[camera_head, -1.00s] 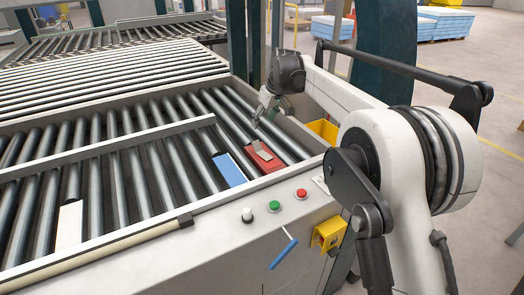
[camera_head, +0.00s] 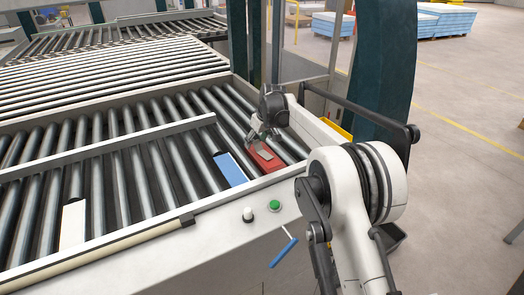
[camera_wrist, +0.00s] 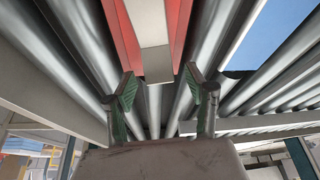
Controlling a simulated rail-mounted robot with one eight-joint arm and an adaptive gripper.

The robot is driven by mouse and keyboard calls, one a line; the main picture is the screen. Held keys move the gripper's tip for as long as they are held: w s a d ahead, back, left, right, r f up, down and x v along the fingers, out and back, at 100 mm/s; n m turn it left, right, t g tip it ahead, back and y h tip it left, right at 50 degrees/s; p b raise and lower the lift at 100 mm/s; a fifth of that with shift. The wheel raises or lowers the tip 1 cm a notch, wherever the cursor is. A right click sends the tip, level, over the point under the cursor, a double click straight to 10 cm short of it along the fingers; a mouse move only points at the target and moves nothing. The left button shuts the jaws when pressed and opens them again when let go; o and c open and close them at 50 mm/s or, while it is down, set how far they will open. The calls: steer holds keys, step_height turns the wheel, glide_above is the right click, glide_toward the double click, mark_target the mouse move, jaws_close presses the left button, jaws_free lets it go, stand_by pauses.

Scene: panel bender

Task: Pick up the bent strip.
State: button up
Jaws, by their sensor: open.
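The bent strip (camera_head: 264,153) is a small light-grey piece on a red block (camera_head: 270,165), which sits on the roller table. In the wrist view the strip (camera_wrist: 147,22) shows a long pale face and a darker bent face at its near end, with red (camera_wrist: 122,35) on both sides. My gripper (camera_head: 257,136) is just behind and above the red block in the head view. In the wrist view its green-padded fingers (camera_wrist: 161,84) are apart, with the strip's near end ahead of the gap between them. They hold nothing, and I cannot tell the exact height.
A blue piece (camera_head: 230,170) lies left of the red block on the rollers. A white piece (camera_head: 73,224) lies further left. A raised rail (camera_head: 110,146) crosses the rollers. A green button (camera_head: 274,205) and a white knob (camera_head: 247,213) stand on the front edge.

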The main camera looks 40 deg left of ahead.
steer(key=shift+a+f, duration=0.1)
steer(key=shift+f, duration=0.25)
jaws_close()
steer(key=shift+r, duration=0.1)
